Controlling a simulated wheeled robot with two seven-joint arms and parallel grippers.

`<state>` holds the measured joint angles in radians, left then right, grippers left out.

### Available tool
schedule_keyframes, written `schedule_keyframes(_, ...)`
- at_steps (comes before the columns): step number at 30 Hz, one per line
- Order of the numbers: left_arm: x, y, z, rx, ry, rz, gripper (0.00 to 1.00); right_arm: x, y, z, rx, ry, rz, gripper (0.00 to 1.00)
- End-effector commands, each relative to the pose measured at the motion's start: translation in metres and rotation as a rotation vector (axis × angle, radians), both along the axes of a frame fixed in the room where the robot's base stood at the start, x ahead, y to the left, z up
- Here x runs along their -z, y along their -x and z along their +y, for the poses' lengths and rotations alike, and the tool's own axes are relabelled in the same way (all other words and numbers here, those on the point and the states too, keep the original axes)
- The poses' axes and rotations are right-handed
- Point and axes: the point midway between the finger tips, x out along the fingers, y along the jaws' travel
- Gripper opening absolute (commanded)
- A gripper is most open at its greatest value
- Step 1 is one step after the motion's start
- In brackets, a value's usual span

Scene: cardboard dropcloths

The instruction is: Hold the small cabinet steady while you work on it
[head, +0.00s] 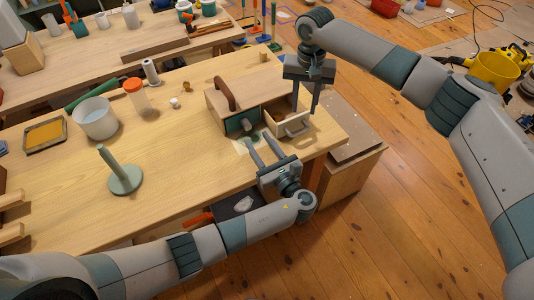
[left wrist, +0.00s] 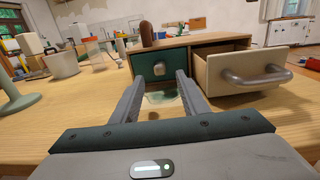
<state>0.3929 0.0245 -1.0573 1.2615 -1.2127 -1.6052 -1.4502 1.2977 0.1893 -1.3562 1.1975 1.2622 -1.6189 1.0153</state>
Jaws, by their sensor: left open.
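The small cabinet (head: 238,97) stands on the wooden table near its right end. Its left drawer has a dark green front (head: 241,122) with a pale knob (left wrist: 159,68) and is closed. Its right drawer (head: 289,122) with a grey bar handle (left wrist: 258,76) is pulled out. My left gripper (head: 261,143) is open and empty in front of the green drawer, its fingers either side of the knob in the left wrist view, apart from it. My right gripper (head: 305,106) points down over the open drawer, fingers spread; whether they touch it I cannot tell.
A brown rounded object (head: 225,93) sits on the cabinet's top. A green peg on a round base (head: 121,178), a grey pot (head: 95,118) and an orange-lidded jar (head: 136,94) stand to the left. The table's front edge is close to my left gripper.

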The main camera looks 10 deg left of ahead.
Motion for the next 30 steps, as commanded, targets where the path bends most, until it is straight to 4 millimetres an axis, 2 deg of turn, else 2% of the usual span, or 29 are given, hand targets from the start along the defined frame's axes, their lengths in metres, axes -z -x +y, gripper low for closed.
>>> schedule_keyframes(9, -0.001, -0.042, 0.031, -0.001, -0.001, -0.002, 0.41, 0.0, 0.0, 0.0, 0.0, 0.0, 0.0, 0.31)
schedule_keyframes(15, 0.0, -0.058, 0.043, 0.0, -0.001, 0.0, 0.41, 0.0, 0.0, 0.0, 0.0, 0.0, 0.0, 0.31)
schedule_keyframes(29, 0.0, -0.064, 0.047, 0.0, 0.001, 0.0, 0.41, 0.0, 0.0, 0.0, 0.0, 0.0, 0.0, 0.31)
schedule_keyframes(30, 0.0, -0.064, 0.047, 0.0, 0.001, 0.0, 0.31, 0.0, 0.0, 0.0, 0.0, 0.0, 0.0, 0.31)
